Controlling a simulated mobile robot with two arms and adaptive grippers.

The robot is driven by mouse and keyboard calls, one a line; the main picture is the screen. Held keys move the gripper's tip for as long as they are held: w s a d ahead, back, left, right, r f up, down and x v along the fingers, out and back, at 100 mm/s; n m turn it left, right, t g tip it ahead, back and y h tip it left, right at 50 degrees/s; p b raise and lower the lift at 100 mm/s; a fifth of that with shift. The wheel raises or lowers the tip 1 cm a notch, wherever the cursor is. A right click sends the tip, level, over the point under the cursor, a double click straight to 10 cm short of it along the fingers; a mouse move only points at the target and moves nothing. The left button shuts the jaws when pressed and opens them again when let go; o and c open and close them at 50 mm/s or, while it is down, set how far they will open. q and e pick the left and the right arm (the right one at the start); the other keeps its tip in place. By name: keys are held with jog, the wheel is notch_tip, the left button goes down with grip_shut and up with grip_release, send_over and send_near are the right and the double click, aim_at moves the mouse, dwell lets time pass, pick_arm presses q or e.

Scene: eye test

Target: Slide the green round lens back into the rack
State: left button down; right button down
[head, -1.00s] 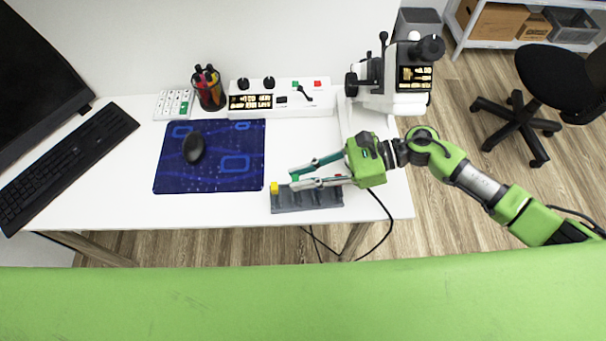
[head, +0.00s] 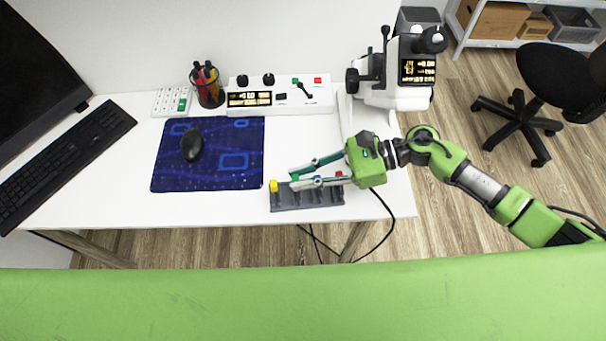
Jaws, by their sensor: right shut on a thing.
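A grey slotted rack (head: 308,200) lies near the front edge of the white table. A yellow piece (head: 273,186) stands at its left end and a red piece (head: 339,174) shows near its right end, partly behind the gripper. My right gripper (head: 292,180) reaches in from the right, its fingers over the left part of the rack. It is shut on the green lens (head: 294,177), a small green patch between the fingertips. The fingers hide most of the lens, and I cannot tell whether it touches a slot. My left gripper is not in view.
A blue mat (head: 208,165) with a black mouse (head: 192,145) lies left of the rack. Behind are a white control box (head: 280,97), a pen cup (head: 208,90) and a microscope (head: 395,75). A black cable (head: 388,215) hangs over the front edge.

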jog(key=c, duration=1.9)
grip_release()
jog(key=v, duration=1.2)
